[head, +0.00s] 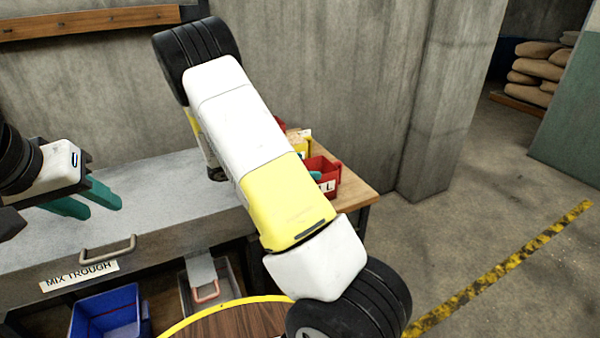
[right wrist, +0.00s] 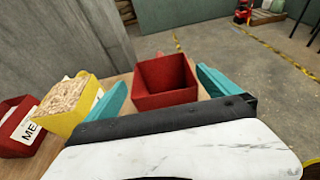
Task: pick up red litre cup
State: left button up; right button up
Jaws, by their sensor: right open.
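The red litre cup (head: 327,187) stands at the right end of the wooden top in the head view, partly behind my right arm; the end of its label shows an "L". In the right wrist view the cup (right wrist: 165,99) is square, open-topped and looks empty. My right gripper (right wrist: 161,78) is open, one teal finger on each side of the cup; I cannot tell whether they touch it. In the head view my right gripper is mostly hidden by my arm, with a bit of teal beside the cup. My left gripper (head: 102,206) is open and empty over the trough.
A yellow cup of grain (right wrist: 75,105) stands left of the red cup, close to my left-hand finger. Another red cup (right wrist: 17,122) with a label stands farther left. A concrete wall (head: 340,90) rises behind. Below are a blue bin (head: 105,312) and a grey tray (head: 232,290).

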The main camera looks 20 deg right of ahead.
aim_at(330, 167)
jog(key=x, duration=0.7)
jog(key=shift+d+f, duration=0.3)
jog(key=shift+f, duration=0.1)
jog(key=c, duration=1.7)
jog(key=shift+r, duration=0.1)
